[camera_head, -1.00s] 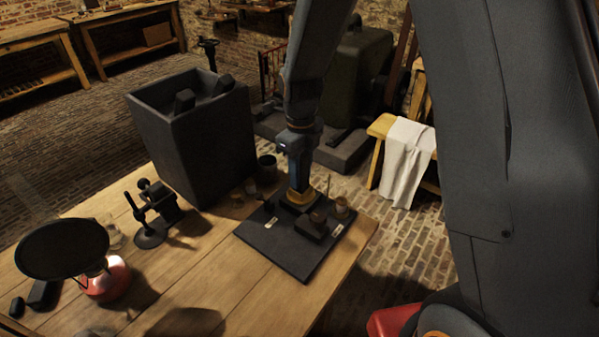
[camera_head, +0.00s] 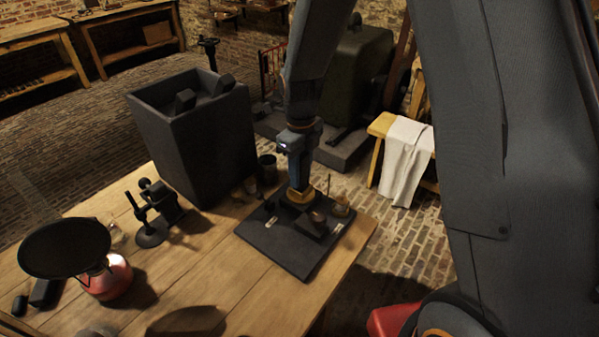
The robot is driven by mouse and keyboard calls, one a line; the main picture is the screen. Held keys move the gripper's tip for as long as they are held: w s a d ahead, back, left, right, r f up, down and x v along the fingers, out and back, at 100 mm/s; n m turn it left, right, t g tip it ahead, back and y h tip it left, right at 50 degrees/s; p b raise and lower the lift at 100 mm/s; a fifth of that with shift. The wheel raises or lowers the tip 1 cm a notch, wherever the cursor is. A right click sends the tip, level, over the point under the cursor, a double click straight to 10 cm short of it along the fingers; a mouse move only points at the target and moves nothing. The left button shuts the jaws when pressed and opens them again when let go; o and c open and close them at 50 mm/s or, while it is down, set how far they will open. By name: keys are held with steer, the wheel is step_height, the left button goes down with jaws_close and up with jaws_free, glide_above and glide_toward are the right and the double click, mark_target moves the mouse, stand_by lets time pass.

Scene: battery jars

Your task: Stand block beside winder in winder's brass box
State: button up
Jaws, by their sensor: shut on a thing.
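My gripper (camera_head: 300,194) points down over the far part of a dark square board (camera_head: 280,248) on the wooden table. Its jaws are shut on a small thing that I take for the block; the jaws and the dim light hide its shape. Just right of the gripper, a low dark box-shaped piece (camera_head: 308,228) with a rounded brown top sits on the board. A small brass-coloured container (camera_head: 340,208) with a thin upright stick stands at the board's right corner. I cannot tell for certain which piece is the winder or its brass box.
A tall dark open bin (camera_head: 195,145) stands behind the board to the left. A dark cup (camera_head: 267,168) is near the gripper. A black stand (camera_head: 155,220) and a red lamp with a dark shade (camera_head: 105,275) are at left.

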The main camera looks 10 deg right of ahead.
steer(key=shift+f, duration=0.75)
steer(key=o, duration=1.3)
steer(key=shift+o, duration=0.2)
steer(key=shift+r+b, duration=1.1)
steer(key=shift+r, duration=2.85)
